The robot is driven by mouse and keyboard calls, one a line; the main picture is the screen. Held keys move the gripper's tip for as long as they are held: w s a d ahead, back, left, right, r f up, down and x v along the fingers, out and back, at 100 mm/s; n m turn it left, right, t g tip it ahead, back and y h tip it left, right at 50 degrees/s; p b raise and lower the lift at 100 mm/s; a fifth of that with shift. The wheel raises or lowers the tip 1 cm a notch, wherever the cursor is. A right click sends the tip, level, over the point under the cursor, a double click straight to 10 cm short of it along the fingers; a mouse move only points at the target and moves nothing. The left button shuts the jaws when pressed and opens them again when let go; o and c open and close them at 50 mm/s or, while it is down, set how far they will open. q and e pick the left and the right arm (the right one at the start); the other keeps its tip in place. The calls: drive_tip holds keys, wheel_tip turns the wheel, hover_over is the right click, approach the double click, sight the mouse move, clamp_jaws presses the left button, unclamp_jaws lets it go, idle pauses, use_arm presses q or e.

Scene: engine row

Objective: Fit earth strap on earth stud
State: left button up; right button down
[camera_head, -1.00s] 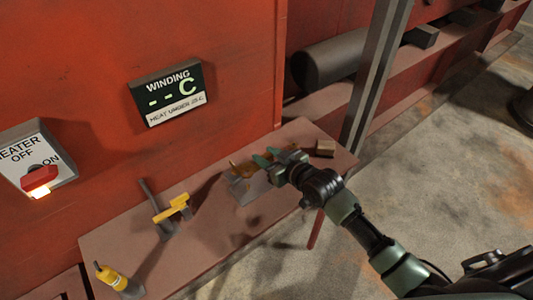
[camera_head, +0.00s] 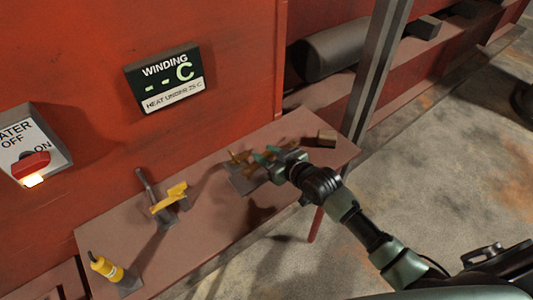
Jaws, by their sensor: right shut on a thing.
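My right gripper (camera_head: 269,158) is above the right part of the brown bench, shut on a thin brown, copper-coloured piece that looks like the earth strap (camera_head: 241,157). The jaws hide part of it. A grey plate (camera_head: 241,181) lies just below and left of the jaws; whether the strap touches it I cannot tell. I cannot pick out the earth stud for certain; it may be hidden by the gripper or too small. My left gripper is not in view.
On the bench (camera_head: 215,228) are a yellow clamp-like piece (camera_head: 170,198) by a grey post (camera_head: 146,184) and a yellow cylinder (camera_head: 105,267). A small brown block (camera_head: 326,138) sits right of the gripper. A grey upright post (camera_head: 372,80) stands behind. A red wall carries the winding display (camera_head: 166,80) and heater switch (camera_head: 34,158).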

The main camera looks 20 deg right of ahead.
drive_tip(key=shift+r+p, duration=0.1)
drive_tip(key=shift+p, duration=0.7)
idle(1.0)
drive_tip(key=shift+f+b, duration=1.15)
drive_tip(key=shift+f, duration=0.75)
drive_tip(key=c, duration=0.9)
unclamp_jaws()
drive_tip(key=shift+o, duration=0.2)
drive_tip(key=v, duration=0.8)
drive_tip(key=shift+w, duration=0.1)
